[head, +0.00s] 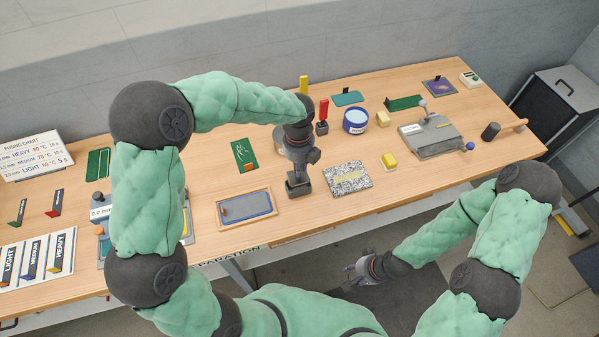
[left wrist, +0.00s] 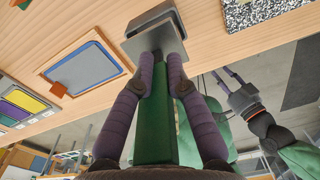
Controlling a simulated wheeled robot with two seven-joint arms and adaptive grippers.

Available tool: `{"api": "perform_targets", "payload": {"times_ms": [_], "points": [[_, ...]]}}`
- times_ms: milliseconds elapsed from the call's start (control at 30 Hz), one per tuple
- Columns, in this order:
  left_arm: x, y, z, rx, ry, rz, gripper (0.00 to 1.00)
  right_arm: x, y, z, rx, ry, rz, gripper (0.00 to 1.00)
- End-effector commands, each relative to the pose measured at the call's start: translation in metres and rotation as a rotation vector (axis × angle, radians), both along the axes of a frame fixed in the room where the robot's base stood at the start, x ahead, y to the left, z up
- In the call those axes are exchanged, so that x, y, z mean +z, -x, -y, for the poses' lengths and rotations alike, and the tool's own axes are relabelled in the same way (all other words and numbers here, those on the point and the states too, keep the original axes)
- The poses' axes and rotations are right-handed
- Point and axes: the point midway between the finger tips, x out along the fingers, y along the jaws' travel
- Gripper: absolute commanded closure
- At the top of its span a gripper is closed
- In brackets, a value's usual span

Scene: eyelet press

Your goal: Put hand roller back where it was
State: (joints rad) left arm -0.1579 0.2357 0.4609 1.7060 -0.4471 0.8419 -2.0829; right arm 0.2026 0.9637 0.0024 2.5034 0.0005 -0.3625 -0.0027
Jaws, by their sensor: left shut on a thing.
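My left gripper (head: 299,174) is over the table, right of the blue framed tray. In the left wrist view its fingers (left wrist: 160,60) are shut on the green handle (left wrist: 153,125) of a tool with a flat dark grey block (left wrist: 155,32) at its end. The block (head: 298,189) also shows in the head view; I cannot tell if it touches the table. A dark cylinder with a wooden handle (head: 490,131), which looks like a hand roller, lies at the table's right end. My right gripper (head: 356,272) is open and empty in front of the table, below its edge.
The wood-framed blue tray (head: 220,216) lies left of the held tool. A speckled slab (head: 362,185) lies to its right.

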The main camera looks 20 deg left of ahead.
Motion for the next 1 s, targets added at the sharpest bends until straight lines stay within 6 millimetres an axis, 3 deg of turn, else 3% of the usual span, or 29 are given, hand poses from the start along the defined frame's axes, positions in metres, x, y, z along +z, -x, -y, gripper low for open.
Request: {"api": "perform_targets", "payload": {"times_ms": [100, 200, 800, 833, 900, 1000], "points": [[-0.021, 0.001, 0.000, 0.001, -0.001, -0.004, 1.00, -0.004, 0.000, 0.000, 0.000, 0.000, 0.000, 0.63], [-0.029, 0.001, 0.000, 0.001, -0.001, -0.002, 1.00, -0.006, 0.000, 0.000, 0.000, 0.000, 0.000, 0.63], [-0.038, 0.001, 0.000, 0.001, 0.000, -0.001, 1.00, -0.008, 0.000, 0.000, 0.000, 0.000, 0.000, 0.63], [-0.038, 0.001, 0.000, 0.001, 0.000, -0.001, 0.79, -0.008, 0.000, 0.000, 0.000, 0.000, 0.000, 0.63], [-0.037, 0.001, 0.000, 0.000, 0.000, -0.001, 0.61, -0.008, 0.000, 0.000, 0.000, 0.000, 0.000, 0.63], [-0.037, 0.001, 0.000, 0.000, 0.000, -0.001, 0.61, -0.007, 0.000, 0.000, 0.000, 0.000, 0.000, 0.63]]}}
